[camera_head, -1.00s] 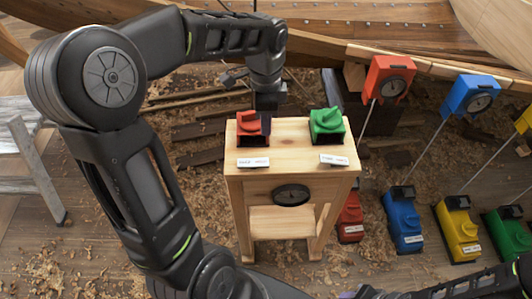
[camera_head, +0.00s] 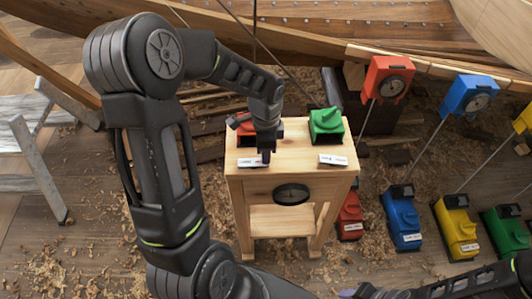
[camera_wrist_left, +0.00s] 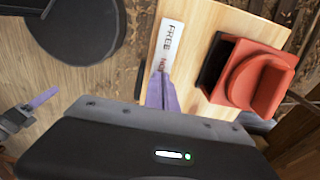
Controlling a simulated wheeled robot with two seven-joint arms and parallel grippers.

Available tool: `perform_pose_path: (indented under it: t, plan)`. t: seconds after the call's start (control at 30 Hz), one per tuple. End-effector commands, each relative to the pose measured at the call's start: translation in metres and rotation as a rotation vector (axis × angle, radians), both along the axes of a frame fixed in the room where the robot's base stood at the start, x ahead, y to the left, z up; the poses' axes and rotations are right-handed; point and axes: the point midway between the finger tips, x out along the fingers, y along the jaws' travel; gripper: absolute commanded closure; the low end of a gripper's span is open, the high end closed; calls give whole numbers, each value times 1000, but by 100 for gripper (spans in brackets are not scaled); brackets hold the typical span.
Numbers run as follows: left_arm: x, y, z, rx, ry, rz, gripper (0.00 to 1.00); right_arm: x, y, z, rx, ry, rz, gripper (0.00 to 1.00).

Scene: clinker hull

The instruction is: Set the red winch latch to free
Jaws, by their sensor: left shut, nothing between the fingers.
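The red winch latch (camera_head: 243,131) sits on the left of the wooden stand's top (camera_head: 299,150), partly hidden by my left arm. The wrist view shows its red box with a raised red knob (camera_wrist_left: 262,82). A white label card (camera_head: 252,162) lies in front of it; in the wrist view the card (camera_wrist_left: 169,42) reads FREE in black at one end, with a red word partly covered. My left gripper (camera_head: 266,157) is shut and empty, its purple fingertips (camera_wrist_left: 160,92) at the card, apart from the latch. My right gripper (camera_head: 352,293) is at the bottom edge, its jaws unclear.
A green latch (camera_head: 326,124) stands at the stand's right with its own card (camera_head: 333,160). Red, blue, yellow and green units stand on the floor at right. A grey stepladder (camera_head: 38,165) is at left.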

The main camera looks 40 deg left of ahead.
Motion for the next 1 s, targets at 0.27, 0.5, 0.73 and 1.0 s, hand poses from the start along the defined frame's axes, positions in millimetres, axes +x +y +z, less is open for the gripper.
perform_pose_path:
  t: [0.27, 0.5, 0.73, 1.0]
  plan:
    - [2, -3, -11, 0, 0, -1, 100, 1, 1, -9, 3, -3, 1, 64]
    - [1, -2, -8, 0, 2, -1, 100, 1, 1, -7, 3, -3, 1, 64]
    - [1, -2, 2, 0, 1, -1, 100, 1, 1, 1, 3, -3, 1, 64]
    - [1, -2, 8, -1, 1, -1, 100, 1, 1, 6, 3, -3, 1, 64]
